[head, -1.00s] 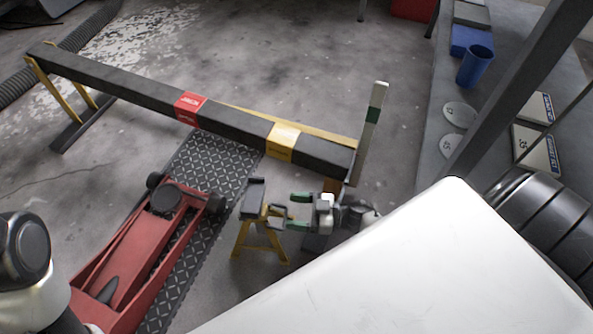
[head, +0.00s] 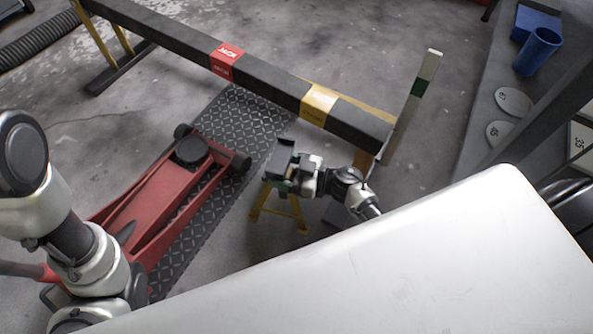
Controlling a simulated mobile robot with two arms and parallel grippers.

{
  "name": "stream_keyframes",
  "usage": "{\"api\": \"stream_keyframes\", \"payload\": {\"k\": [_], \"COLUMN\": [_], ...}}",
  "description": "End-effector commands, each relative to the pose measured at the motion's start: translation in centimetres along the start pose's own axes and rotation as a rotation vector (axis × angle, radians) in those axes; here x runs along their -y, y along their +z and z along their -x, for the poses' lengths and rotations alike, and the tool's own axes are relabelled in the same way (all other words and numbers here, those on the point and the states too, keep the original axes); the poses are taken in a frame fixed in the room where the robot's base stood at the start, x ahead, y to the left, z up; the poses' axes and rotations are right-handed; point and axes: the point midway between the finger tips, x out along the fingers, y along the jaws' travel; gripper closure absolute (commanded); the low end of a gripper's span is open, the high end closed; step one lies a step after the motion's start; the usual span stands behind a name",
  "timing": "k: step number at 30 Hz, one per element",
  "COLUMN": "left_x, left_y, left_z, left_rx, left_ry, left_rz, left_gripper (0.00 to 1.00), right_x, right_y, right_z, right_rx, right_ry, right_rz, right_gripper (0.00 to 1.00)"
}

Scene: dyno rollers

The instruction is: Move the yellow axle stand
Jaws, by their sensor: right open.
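The yellow axle stand (head: 284,153) stands upright on the floor in the head view, right of the red jack. Its dark top plate and splayed yellow legs show. My right gripper (head: 281,181) comes in from the right at the stand's upper part, just below the top plate.
A long black beam (head: 270,78) with red and yellow bands runs behind. A blue cup (head: 537,52) is on the right ledge. Grey floor is clear beyond the beam.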

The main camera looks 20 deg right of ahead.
Motion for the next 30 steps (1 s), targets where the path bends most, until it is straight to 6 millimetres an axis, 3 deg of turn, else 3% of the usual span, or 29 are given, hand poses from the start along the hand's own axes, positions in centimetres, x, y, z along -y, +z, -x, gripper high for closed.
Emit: {"api": "stream_keyframes", "payload": {"k": [11,25,30], "left_x": [-0.05,-0.07,-0.06], "left_y": [-0.15,-0.14,-0.14], "left_z": [-0.18,-0.18,-0.18], "left_rx": [-0.007,-0.007,-0.007], "left_ry": [0.003,0.003,0.003], "left_rz": [-0.001,0.000,0.000], "left_gripper": [0.24,0.24,0.24], "right_x": [-0.03,0.00,0.02], "right_y": [-0.07,-0.03,-0.02], "right_z": [-0.47,-0.43,-0.42], "right_rx": [0.000,0.001,0.001], "right_ry": [0.001,0.000,-0.001], "right_rz": [0.001,0.000,0.000], "right_gripper": [0.28,1.00,1.00]}}
